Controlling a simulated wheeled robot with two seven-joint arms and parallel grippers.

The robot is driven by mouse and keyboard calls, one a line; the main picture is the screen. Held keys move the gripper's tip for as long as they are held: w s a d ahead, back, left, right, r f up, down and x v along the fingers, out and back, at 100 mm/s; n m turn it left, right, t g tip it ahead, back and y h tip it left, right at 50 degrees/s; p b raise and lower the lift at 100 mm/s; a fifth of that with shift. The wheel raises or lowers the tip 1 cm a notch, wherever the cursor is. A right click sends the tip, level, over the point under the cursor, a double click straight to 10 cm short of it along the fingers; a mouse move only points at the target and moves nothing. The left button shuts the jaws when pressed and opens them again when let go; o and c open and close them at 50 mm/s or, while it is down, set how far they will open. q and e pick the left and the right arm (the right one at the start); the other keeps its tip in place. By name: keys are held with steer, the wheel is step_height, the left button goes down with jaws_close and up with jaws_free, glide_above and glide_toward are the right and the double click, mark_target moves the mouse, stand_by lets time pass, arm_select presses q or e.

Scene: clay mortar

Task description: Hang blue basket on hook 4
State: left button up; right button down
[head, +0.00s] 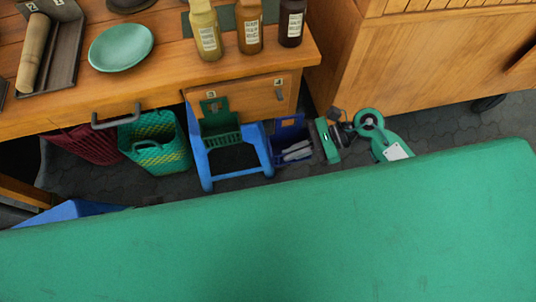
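A small blue basket (278,131) is low beside the right end of the wooden bench. The fingers of my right gripper (297,151) look pale and reach left to it from a green hand. The green arm behind the hand comes in from the lower right. I cannot tell whether the fingers are closed on the basket or only inside it. My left gripper is not in view.
A green basket (220,126) is at the bench front above a blue stool-like frame (203,165). A green-yellow basket (165,150) and a dark red basket (88,143) are farther left. Bottles (249,28) and a green plate (121,46) stand on the bench. A wooden cabinet (430,60) is at right.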

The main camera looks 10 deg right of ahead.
steer(key=shift+a+f, duration=0.1)
steer(key=shift+w+a+f, duration=0.1)
steer(key=shift+w, duration=1.15)
steer(key=shift+w+f, duration=0.1)
steer(key=shift+w, duration=1.15)
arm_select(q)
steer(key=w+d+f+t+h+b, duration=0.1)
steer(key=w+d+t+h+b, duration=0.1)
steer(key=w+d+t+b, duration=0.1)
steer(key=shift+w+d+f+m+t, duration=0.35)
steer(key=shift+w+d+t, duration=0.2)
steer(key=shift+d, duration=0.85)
arm_select(e)
steer(key=shift+w+f, duration=0.2)
steer(key=shift+w, duration=0.65)
steer(key=shift+w+f, duration=0.15)
steer(key=shift+w, duration=0.65)
steer(key=shift+w+f, duration=0.2)
steer(key=shift+w, duration=0.65)
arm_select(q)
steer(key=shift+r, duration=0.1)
arm_select(e)
steer(key=c, duration=1.6)
jaws_free()
steer(key=shift+o, duration=0.2)
